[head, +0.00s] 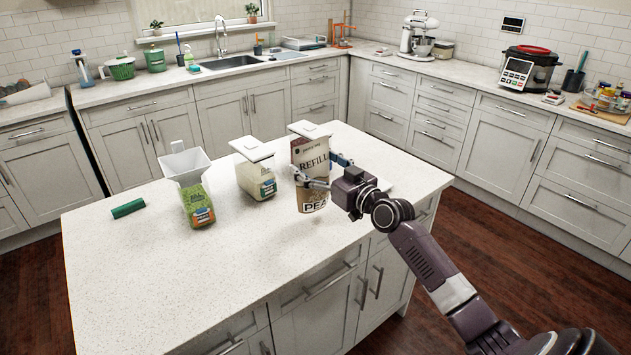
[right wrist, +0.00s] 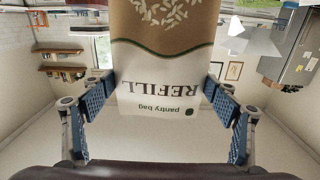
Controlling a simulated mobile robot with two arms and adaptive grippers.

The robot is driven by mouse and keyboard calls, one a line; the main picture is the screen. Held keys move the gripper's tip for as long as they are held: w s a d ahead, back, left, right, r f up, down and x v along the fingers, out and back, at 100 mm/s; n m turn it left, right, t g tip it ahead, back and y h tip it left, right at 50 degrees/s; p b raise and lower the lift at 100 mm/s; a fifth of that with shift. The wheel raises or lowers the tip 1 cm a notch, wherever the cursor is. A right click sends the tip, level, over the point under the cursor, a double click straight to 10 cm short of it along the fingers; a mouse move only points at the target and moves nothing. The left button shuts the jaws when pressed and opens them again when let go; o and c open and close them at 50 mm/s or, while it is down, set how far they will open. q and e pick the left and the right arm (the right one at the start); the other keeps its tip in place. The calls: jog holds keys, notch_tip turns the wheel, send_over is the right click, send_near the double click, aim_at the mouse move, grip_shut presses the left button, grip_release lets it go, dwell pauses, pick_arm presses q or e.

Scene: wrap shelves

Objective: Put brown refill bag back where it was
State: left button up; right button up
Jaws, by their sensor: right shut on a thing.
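In the right wrist view the bag (right wrist: 165,60) shows upside down between the blue finger pads (right wrist: 165,100). I cannot tell whether its base touches the counter. My left gripper is not in view.
A green cylinder (head: 127,208) lies at left. The counter's front is clear.

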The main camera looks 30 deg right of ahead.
aim_at(315, 178)
jog(key=shift+f, duration=0.45)
notch_tip(315, 178, down, 4)
jog(key=shift+r+b, duration=0.2)
jog(key=shift+b, duration=0.45)
jog(key=shift+f, duration=0.4)
jog(key=shift+f+b, duration=0.15)
jog(key=shift+b, duration=0.15)
jog(key=o, duration=1.9)
